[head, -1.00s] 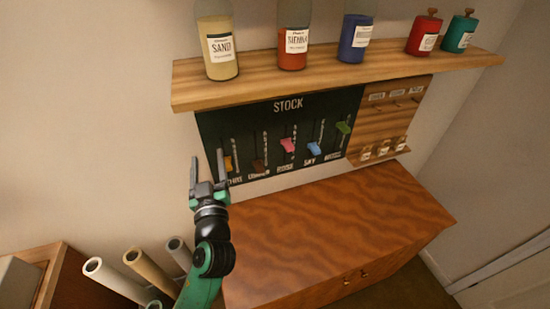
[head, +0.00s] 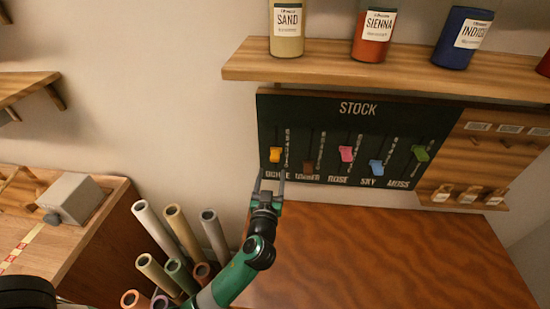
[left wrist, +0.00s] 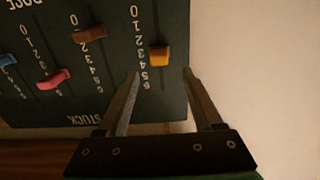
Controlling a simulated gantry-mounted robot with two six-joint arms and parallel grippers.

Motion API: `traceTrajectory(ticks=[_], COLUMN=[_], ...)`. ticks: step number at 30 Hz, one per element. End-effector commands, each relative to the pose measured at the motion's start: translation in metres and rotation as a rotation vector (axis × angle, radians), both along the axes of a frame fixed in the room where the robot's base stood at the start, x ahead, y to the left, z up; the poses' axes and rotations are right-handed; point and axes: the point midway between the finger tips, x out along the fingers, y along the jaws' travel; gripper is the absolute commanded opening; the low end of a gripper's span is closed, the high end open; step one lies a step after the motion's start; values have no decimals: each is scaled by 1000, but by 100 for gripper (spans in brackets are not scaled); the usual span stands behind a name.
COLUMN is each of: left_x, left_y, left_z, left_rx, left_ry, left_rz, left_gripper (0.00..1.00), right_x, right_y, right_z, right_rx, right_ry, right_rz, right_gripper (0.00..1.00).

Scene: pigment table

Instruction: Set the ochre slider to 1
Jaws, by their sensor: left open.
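The ochre slider (head: 275,155) is an orange-yellow knob in the leftmost slot of the dark STOCK board (head: 385,108). In the left wrist view, where the board appears upside down, the ochre slider (left wrist: 159,55) sits near the 3 of its scale. My left gripper (head: 270,174) is open and empty, with its fingertips just below the slider in the head view, over the OCHRE label. In the left wrist view the slider lies just beyond the gap of the left gripper (left wrist: 161,74); no contact shows. My right gripper is not in view.
The brown umber slider (head: 308,167) is the nearest neighbour, with pink, blue and green sliders further right. A wooden shelf (head: 330,67) with bottles is above the board. A wooden cabinet top (head: 390,250) is clear below. Several upright tubes (head: 180,230) stand at left.

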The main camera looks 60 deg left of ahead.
Motion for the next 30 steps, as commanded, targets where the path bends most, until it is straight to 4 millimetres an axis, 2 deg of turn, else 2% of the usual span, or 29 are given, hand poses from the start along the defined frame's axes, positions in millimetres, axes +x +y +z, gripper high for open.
traceTrajectory(ticks=[3, 10, 15, 22, 30], left_x=[15, 39, 46, 47, 47], left_y=[25, 61, 71, 71, 71], left_z=[2, 0, 0, 0, 0], left_rx=[-1, -1, 0, -1, -1], left_ry=[-1, -1, 0, -1, -1], left_rz=[5, 2, 0, -1, -1], left_gripper=[68, 68, 68, 68, 19], right_x=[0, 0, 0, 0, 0], right_y=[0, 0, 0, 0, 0], right_z=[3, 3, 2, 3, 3], right_rx=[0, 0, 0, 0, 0], right_ry=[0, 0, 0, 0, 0], right_rz=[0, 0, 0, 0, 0], right_gripper=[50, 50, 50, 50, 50])
